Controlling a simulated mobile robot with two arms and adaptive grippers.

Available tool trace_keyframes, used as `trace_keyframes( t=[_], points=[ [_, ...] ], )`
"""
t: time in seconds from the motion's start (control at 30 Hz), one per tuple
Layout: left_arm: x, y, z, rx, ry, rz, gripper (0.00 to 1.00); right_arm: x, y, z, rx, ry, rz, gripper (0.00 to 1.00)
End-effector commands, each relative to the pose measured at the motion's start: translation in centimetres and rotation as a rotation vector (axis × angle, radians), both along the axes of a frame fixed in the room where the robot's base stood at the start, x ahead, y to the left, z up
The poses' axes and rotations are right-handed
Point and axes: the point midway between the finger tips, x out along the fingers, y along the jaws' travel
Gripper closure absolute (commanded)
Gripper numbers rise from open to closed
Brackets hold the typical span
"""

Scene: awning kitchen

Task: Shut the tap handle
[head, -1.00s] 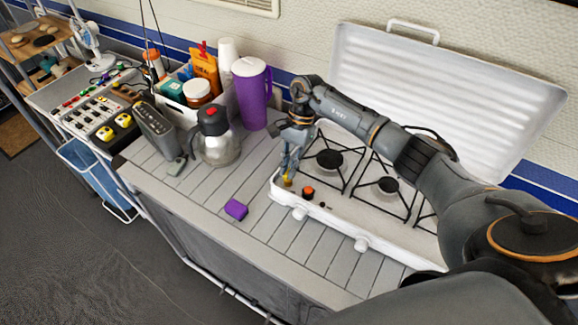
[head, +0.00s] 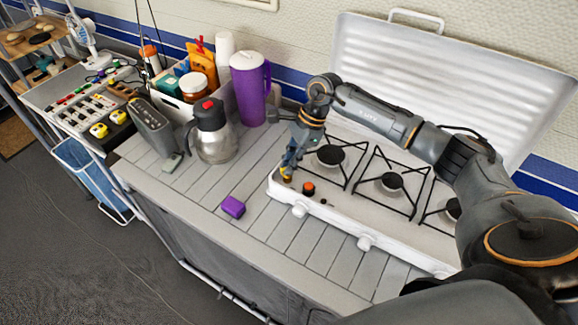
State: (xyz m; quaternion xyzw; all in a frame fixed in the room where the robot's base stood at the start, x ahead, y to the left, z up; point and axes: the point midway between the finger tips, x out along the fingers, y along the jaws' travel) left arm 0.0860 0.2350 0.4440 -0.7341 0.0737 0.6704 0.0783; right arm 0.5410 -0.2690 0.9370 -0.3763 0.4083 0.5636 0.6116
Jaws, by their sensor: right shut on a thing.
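A small yellow tap handle (head: 286,179) sits at the left front corner of the white gas stove (head: 335,222). My right gripper (head: 288,171) points down over that corner, and its fingers are shut on the yellow handle. The fingers hide much of the handle, so I cannot tell its exact angle. A black knob with an orange top (head: 308,189) stands just right of the fingertips, apart from them. My left gripper is not in view.
The stove has black burner grates (head: 392,182) and a raised white lid (head: 440,85). A purple block (head: 233,207) lies on the slatted counter. A steel jug (head: 215,140) and a purple pitcher (head: 249,90) stand left of my gripper. The front counter is mostly clear.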

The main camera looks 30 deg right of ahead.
Motion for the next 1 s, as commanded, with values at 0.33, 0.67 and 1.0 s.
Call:
trace_keyframes(
  t=[0.33,0.67,1.0],
  points=[
    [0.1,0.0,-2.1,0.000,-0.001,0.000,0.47,-0.2,0.0,-0.2,0.000,-0.002,-0.328,1.00],
    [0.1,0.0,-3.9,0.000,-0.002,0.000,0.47,-0.4,0.1,-0.2,0.000,-0.004,-0.632,1.00],
    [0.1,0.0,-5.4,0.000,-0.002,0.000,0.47,-0.4,0.2,-0.1,-0.001,-0.002,-0.865,1.00]
  ],
)
